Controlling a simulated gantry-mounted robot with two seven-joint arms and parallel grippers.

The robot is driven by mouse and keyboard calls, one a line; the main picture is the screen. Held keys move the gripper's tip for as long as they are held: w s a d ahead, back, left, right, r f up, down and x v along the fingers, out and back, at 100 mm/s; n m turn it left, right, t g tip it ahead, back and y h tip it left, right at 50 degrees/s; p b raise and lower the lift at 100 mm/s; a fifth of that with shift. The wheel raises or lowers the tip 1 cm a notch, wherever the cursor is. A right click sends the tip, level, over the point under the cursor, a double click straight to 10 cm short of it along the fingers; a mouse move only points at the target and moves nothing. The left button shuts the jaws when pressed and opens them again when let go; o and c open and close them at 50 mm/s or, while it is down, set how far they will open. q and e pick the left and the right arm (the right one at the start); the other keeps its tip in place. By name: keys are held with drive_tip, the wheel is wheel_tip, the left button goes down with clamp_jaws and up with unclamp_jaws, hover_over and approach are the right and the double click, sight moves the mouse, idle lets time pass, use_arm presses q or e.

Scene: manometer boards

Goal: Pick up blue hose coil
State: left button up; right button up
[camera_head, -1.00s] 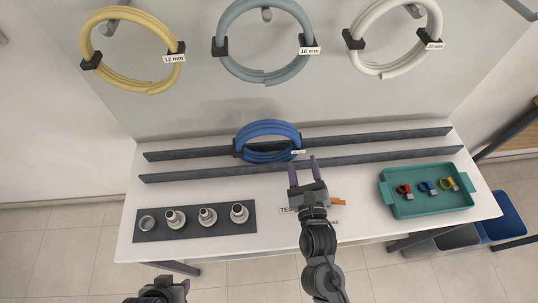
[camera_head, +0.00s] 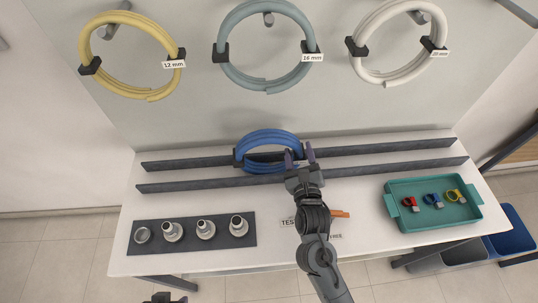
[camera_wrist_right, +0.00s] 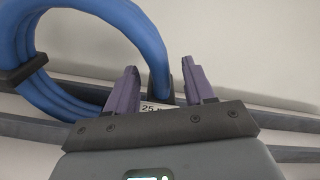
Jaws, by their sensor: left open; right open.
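The blue hose coil (camera_head: 268,138) stands on the table between two dark rails, with black clips at its sides. In the right wrist view the coil (camera_wrist_right: 88,12) fills the upper left. My right gripper (camera_head: 299,151) is at the coil's right side. Its purple fingers are open, with the coil's right strand and the "25" label (camera_wrist_right: 155,107) showing between and beyond the fingertips (camera_wrist_right: 163,80). I cannot tell whether they touch the coil. My left gripper (camera_head: 165,298) shows only partly at the bottom edge, away from the coil, and is open.
Dark rails (camera_head: 390,145) run along the table's back. A teal tray (camera_head: 440,223) with small coloured clamps stands right. A dark mat (camera_head: 190,243) with several metal fittings lies left. An orange-handled tool (camera_head: 340,213) lies beside my right arm. Yellow, grey and white coils hang on the wall.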

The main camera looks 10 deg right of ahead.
sight(297, 142)
drive_tip(key=shift+w+d+r+b, duration=0.1)
drive_tip(key=shift+w+b, duration=0.05)
drive_tip(key=shift+w, duration=0.85)
drive_tip(key=shift+w+d+r+b, duration=0.1)
drive_tip(key=shift+w+b, duration=0.05)
drive_tip(key=shift+w, duration=0.8)
